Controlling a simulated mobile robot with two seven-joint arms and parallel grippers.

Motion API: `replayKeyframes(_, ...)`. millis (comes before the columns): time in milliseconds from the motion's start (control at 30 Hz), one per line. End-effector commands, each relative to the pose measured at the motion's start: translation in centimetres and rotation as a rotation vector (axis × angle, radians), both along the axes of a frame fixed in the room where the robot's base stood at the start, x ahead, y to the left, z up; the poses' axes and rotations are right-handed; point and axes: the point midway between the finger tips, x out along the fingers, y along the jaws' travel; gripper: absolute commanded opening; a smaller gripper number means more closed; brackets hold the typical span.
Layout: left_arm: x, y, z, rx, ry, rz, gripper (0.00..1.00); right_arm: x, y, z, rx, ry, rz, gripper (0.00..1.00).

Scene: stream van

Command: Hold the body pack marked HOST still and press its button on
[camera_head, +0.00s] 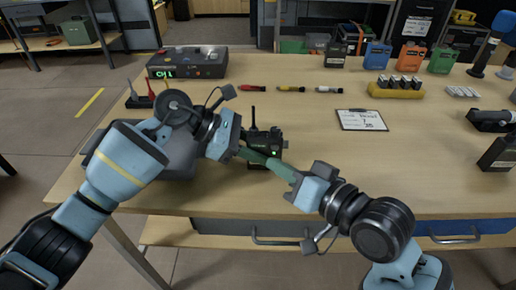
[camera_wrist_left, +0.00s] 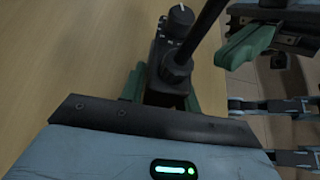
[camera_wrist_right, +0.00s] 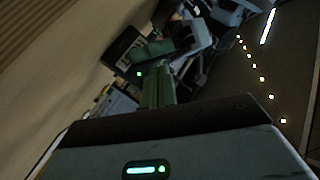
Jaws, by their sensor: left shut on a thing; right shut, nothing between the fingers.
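A black body pack (camera_head: 264,148) with an upright antenna stands at the front middle of the table. A small green light shows on its face, also in the right wrist view (camera_wrist_right: 139,73). Its marking is too small to read. My left gripper (camera_head: 247,153) is shut on the pack from the left; in the left wrist view its green fingers flank the pack (camera_wrist_left: 170,65), below a knob and antenna. My right gripper (camera_head: 273,164) is shut and empty, its fingertips at the pack's front. I cannot tell whether they touch it. The button is not clearly visible.
A grey bin (camera_head: 180,160) sits behind my left arm. A clipboard (camera_head: 362,120) lies to the right of the pack. The table between is clear.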

Motion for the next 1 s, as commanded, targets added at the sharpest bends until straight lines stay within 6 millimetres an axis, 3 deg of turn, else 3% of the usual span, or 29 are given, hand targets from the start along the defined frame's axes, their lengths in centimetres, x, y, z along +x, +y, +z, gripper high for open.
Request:
replayKeyframes(500, 0.0, 0.0, 0.0, 0.000, 0.001, 0.001, 0.06, -4.3, 0.0, 0.0, 0.001, 0.001, 0.000, 0.00)
replayKeyframes(800, 0.0, 0.0, 0.0, 0.000, 0.001, 0.001, 0.06, -4.5, 0.0, 0.0, 0.001, 0.001, 0.000, 0.00)
replayKeyframes(833, 0.0, 0.0, 0.0, 0.000, 0.000, 0.000, 0.33, -4.5, 0.0, 0.0, 0.001, 0.001, 0.000, 0.00)
replayKeyframes(1000, 0.0, 0.0, 0.0, 0.000, 0.000, 0.000, 0.55, -4.5, 0.0, 0.0, 0.001, 0.000, -0.001, 0.00)
